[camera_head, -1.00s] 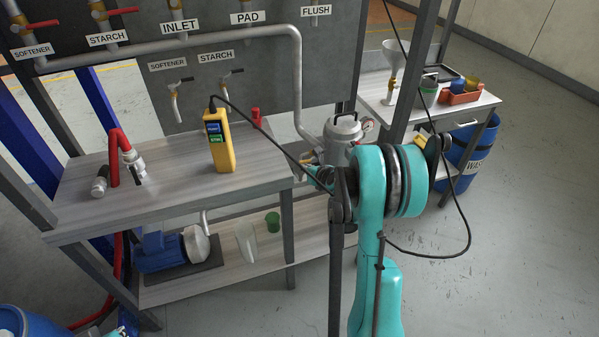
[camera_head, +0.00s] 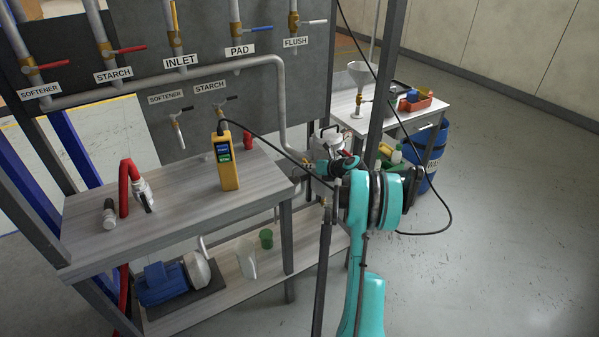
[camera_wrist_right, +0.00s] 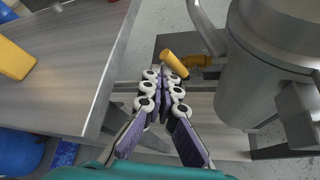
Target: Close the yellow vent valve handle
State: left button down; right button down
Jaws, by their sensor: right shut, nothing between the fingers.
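A short yellow handle (camera_wrist_right: 174,63) sits on a brass valve (camera_wrist_right: 200,62) beside a grey metal pot (camera_wrist_right: 248,90) in the right wrist view. My right gripper (camera_wrist_right: 161,77) is shut and empty, with its fingertips close to the near end of the yellow handle; I cannot tell whether they touch. In the head view the pot (camera_head: 326,139) stands behind my right arm, and the right gripper's fingertips and the handle cannot be made out. My left gripper is in neither current view.
A workbench (camera_head: 180,205) with a yellow pendant (camera_head: 228,168) and red hose (camera_head: 125,185) stands left of my right arm. A dark post (camera_head: 386,80) and black cable (camera_head: 440,222) are close to the arm. Free floor lies at right (camera_head: 510,240).

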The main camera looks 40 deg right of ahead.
jog(key=d, duration=0.1)
jog(key=r, duration=0.1)
jog(key=d+p, duration=0.1)
jog(key=shift+s+d+r, duration=0.15)
jog(key=shift+s+d, duration=0.15)
jog(key=shift+d, duration=0.05)
jog(key=shift+d+r, duration=0.1)
jog(key=shift+d, duration=0.25)
dwell(0.4)
jog(key=shift+a, duration=0.1)
